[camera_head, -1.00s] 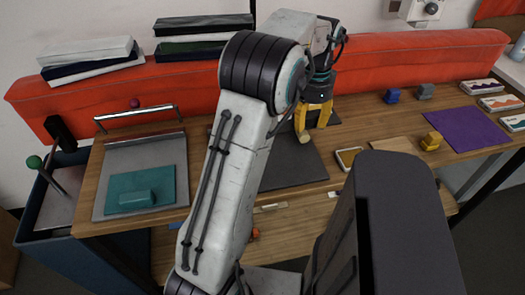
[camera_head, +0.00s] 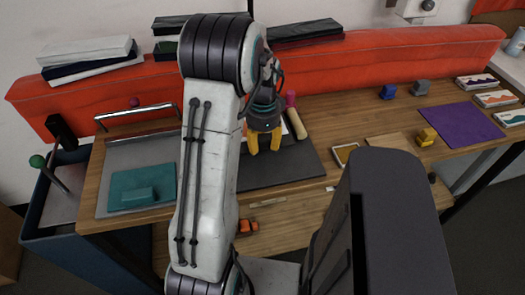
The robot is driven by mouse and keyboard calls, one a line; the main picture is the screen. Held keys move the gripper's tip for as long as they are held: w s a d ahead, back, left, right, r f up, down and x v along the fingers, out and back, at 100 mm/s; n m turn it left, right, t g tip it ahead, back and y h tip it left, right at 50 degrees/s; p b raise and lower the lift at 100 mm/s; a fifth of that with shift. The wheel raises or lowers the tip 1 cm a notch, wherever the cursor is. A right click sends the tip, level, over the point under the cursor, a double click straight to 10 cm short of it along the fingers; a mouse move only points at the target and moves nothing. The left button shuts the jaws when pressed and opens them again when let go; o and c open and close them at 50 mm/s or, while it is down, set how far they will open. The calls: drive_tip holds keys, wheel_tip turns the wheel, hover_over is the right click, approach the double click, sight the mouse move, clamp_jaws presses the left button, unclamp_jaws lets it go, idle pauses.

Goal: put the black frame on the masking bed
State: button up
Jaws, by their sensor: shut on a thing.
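My gripper (camera_head: 265,147), with two yellow fingers pointing down, is over the left part of a dark grey mat (camera_head: 285,172) on the wooden bench. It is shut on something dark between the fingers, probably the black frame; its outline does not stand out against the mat. I cannot tell whether it touches the mat. No other black frame is clearly seen, and I cannot tell for sure which surface is the masking bed. A grey plate (camera_head: 116,202) with a metal bar lies at the left and bears a teal sheet (camera_head: 139,175) with a teal block.
A roller with a pale body (camera_head: 297,124) and pink end lies behind my gripper. A small wood-edged frame (camera_head: 344,155) is right of the mat. A purple sheet (camera_head: 461,124), a yellow block (camera_head: 426,137) and a blue block (camera_head: 388,92) lie further right. A red padded roll (camera_head: 410,62) bounds the back.

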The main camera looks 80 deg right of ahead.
drive_tip(key=shift+f, duration=2.1)
drive_tip(key=shift+f, duration=0.1)
drive_tip(key=o, duration=1.2)
wheel_tip(320, 180, up, 12)
drive_tip(key=shift+r, duration=0.1)
drive_tip(key=shift+w+a, duration=0.1)
drive_tip(key=shift+w, duration=0.05)
